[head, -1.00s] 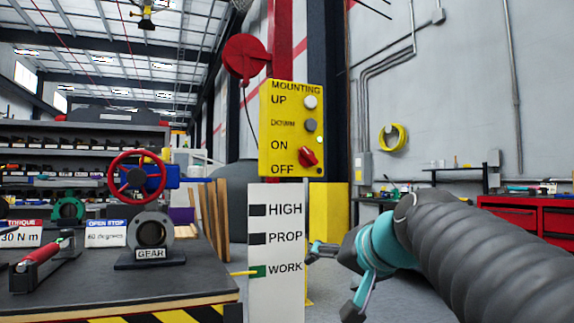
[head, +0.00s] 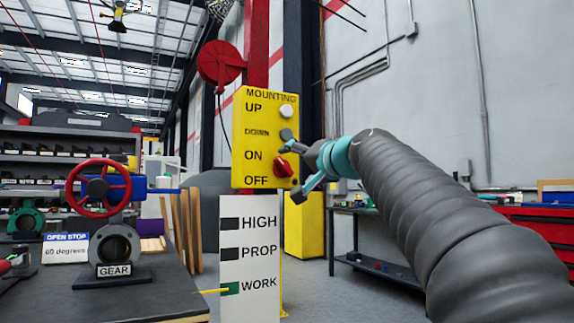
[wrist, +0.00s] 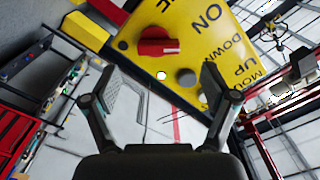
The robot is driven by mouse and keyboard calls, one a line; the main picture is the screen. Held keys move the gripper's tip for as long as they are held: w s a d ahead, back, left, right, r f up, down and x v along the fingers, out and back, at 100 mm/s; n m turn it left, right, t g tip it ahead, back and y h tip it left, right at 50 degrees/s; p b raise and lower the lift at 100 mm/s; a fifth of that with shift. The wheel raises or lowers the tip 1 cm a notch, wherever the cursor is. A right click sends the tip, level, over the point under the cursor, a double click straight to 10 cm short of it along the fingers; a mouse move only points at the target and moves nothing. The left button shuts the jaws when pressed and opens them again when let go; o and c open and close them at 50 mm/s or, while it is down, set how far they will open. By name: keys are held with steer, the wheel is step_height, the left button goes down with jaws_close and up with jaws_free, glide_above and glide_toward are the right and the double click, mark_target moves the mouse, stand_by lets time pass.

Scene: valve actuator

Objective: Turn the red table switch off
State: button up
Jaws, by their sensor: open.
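The red rotary switch (head: 284,168) sits low on the right side of the yellow control panel (head: 250,115), beside the ON and OFF labels. It also shows in the wrist view (wrist: 157,42), near the top middle, with a pale mark on it. I cannot tell which label it points to. My gripper (head: 292,165) is open and empty at the panel's right edge, with its fingers above and below the switch in the head view. In the wrist view the open fingers (wrist: 160,70) are spread, with the switch beyond them and apart from both.
A white sign (head: 249,265) reading HIGH, PROP and WORK stands below the panel. A workbench (head: 150,300) with a red handwheel (head: 98,188) is on the left. A yellow cabinet (head: 305,228) stands behind. Floor right of the sign is clear.

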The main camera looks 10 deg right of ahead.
mark_target(286, 167)
steer(key=p+x, duration=0.2)
steer(key=x, duration=0.6)
steer(key=shift+d, duration=0.15)
